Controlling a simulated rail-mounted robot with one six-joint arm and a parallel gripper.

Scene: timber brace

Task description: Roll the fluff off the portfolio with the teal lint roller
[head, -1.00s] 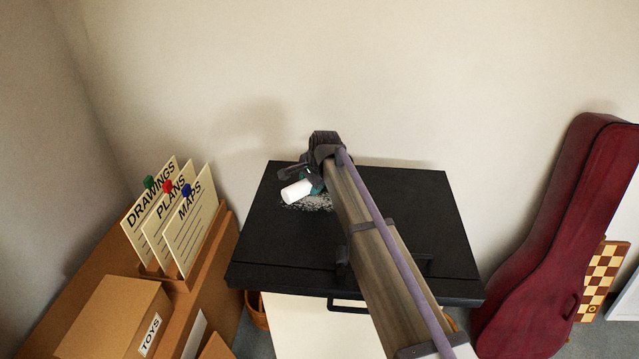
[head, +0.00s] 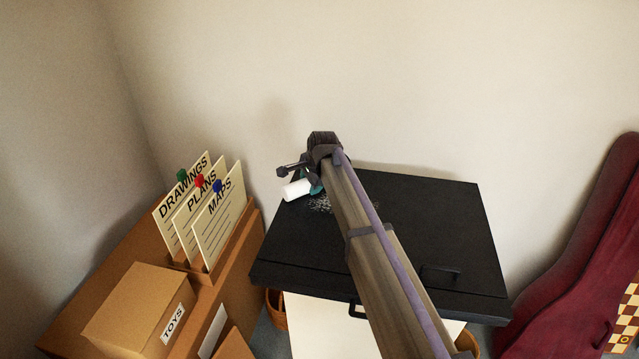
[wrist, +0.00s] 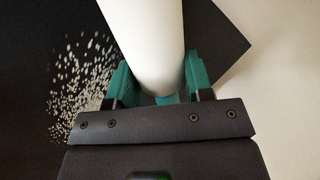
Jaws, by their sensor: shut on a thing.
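My gripper (head: 313,184) is shut on the lint roller, at the far left of the portfolio. The roller's white cylinder (head: 297,190) sticks out to the left, with a bit of teal beside it. In the wrist view the white cylinder (wrist: 150,40) points away between teal parts. The black portfolio (head: 430,225) lies flat with a handle on its front. White fluff (head: 320,204) is on its far left part, just right of the cylinder. The wrist view shows the fluff (wrist: 82,85) left of the cylinder. I cannot tell whether the cylinder touches the portfolio.
A brown cabinet on the left holds upright cards (head: 200,205) with pins and a TOYS box (head: 140,310). A dark red instrument case (head: 580,270) and a chequered board (head: 625,315) stand at the right. A wall is close behind the portfolio.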

